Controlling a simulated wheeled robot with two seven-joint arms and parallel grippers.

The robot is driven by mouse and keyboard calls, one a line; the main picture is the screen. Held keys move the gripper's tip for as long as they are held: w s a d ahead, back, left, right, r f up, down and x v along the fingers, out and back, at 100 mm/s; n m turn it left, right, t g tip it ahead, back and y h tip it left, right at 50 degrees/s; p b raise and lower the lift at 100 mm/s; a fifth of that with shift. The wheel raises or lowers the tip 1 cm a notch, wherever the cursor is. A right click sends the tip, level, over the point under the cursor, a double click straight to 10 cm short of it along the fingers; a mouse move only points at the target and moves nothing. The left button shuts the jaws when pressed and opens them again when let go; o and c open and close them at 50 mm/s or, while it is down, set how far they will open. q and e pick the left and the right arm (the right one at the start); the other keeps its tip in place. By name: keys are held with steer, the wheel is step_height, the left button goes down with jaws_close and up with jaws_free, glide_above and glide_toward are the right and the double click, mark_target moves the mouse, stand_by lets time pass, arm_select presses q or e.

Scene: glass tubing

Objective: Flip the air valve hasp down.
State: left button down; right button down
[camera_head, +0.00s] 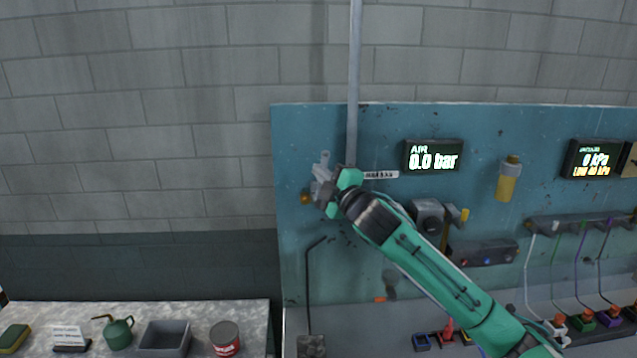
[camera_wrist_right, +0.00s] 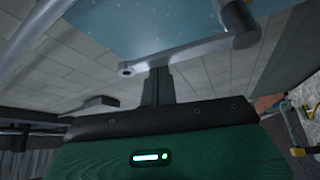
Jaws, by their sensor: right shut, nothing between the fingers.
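My right gripper (camera_head: 322,178) is at the left part of the blue panel, by the lower end of the vertical pipe (camera_head: 354,90). Its fingers (camera_wrist_right: 158,84) are closed together and hold nothing. In the right wrist view, a grey metal bar (camera_wrist_right: 185,53) with a round eye at its left end lies across, just beyond the fingertips. It looks like the hasp; whether the fingers touch it I cannot tell. In the head view, my gripper and wrist hide most of the valve area. My left gripper is not in view.
At the lower left, a bench holds a green oil can (camera_head: 118,333), a grey tray (camera_head: 163,338) and a red tin (camera_head: 225,339).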

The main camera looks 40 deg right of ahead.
steer(key=s+d+f+m+h+b, duration=0.2)
steer(key=d+f+m+h+b, duration=0.1)
steer(key=m+b, duration=0.5)
steer(key=s+d+f+m+t+h+b, duration=0.1)
steer(key=d+f+m+h+b, duration=0.3)
steer(key=m+h+b, duration=0.4)
steer(key=shift+s+d+f+m+b, duration=0.2)
steer(key=shift+s+f+m+b, duration=0.5)
steer(key=shift+m, duration=0.7)
steer(key=shift+f, duration=0.1)
